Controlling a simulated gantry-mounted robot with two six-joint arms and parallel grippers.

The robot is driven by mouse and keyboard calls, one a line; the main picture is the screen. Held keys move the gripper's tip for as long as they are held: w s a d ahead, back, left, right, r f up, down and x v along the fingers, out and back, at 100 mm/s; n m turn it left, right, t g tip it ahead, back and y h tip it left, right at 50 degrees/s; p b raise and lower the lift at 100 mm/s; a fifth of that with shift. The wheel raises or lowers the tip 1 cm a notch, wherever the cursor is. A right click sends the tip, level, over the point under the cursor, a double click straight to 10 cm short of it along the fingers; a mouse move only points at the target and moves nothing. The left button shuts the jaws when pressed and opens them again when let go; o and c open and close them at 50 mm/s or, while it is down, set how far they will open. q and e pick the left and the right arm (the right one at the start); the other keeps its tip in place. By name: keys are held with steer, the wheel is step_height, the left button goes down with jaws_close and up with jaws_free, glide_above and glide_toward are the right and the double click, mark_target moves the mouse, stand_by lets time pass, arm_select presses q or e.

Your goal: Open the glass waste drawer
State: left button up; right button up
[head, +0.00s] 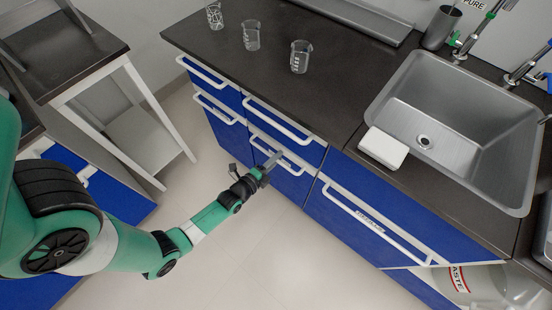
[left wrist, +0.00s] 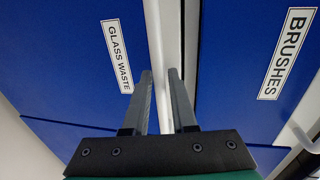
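The glass waste drawer (head: 294,183) is a blue front in the lower row of the cabinet and looks closed. Its label, GLASS WASTE (left wrist: 118,56), shows in the left wrist view. Its white bar handle (head: 292,168) is partly hidden by my left gripper (head: 272,160). In the left wrist view, the two fingers of the left gripper (left wrist: 160,75) stand apart, with the white handle bar (left wrist: 160,35) running between them. I cannot tell whether either finger touches the bar. My right gripper is in neither view.
Glass beakers (head: 301,57) stand on the dark countertop (head: 225,38). A steel sink (head: 455,110) is at the right. The floor (head: 250,240) before the drawers is clear apart from my arm.

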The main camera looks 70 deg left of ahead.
arm_select(q)
jaws_close()
stand_by(1.1)
